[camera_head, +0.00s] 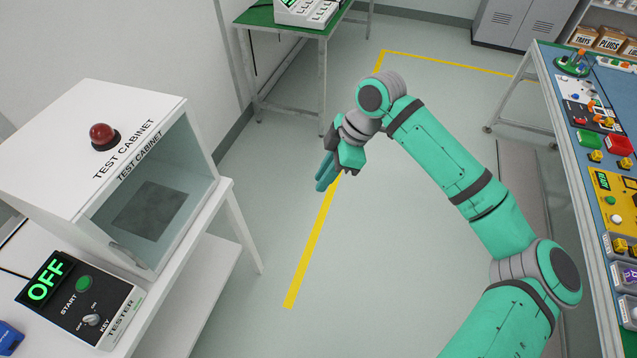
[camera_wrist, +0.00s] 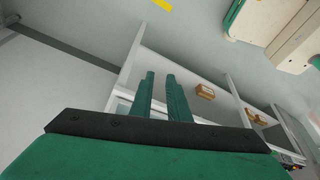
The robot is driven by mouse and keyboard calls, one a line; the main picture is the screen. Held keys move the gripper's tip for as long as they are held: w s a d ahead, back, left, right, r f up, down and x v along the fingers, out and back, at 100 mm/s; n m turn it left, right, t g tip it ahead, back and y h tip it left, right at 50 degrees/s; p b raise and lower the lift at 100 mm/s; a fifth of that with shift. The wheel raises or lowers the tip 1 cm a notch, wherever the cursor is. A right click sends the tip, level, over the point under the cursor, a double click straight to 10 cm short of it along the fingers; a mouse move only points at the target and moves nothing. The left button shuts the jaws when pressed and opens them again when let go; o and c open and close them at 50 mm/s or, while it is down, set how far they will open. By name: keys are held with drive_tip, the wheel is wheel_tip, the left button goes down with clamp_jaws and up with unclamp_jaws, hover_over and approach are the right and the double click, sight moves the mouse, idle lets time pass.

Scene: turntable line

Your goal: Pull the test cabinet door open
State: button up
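The test cabinet (camera_head: 95,125) is a white box on a white table at the left of the head view, with a red dome on top. Its glass front door (camera_head: 165,225) looks shut across the front, and a dark square shows through it. A grey bar-like handle (camera_head: 127,256) sits near the door's lower left. My gripper (camera_head: 323,174) hangs in the air to the right of the cabinet, clear of the door and handle. In the wrist view my gripper's two fingers (camera_wrist: 160,80) stand apart with nothing between them. I cannot make out the cabinet door in the wrist view.
A black tester box (camera_head: 80,300) reading OFF stands in front of the cabinet. A green-topped table (camera_head: 260,18) is at the back, and a blue-topped workbench (camera_head: 575,125) with many parts runs along the right. The floor between, marked with yellow lines, is open.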

drive_tip(key=shift+x, duration=1.7)
clamp_jaws()
drive_tip(key=shift+r, duration=0.1)
unclamp_jaws()
drive_tip(key=v, duration=1)
drive_tip(key=shift+d+r, duration=0.2)
drive_tip(key=shift+r, duration=0.15)
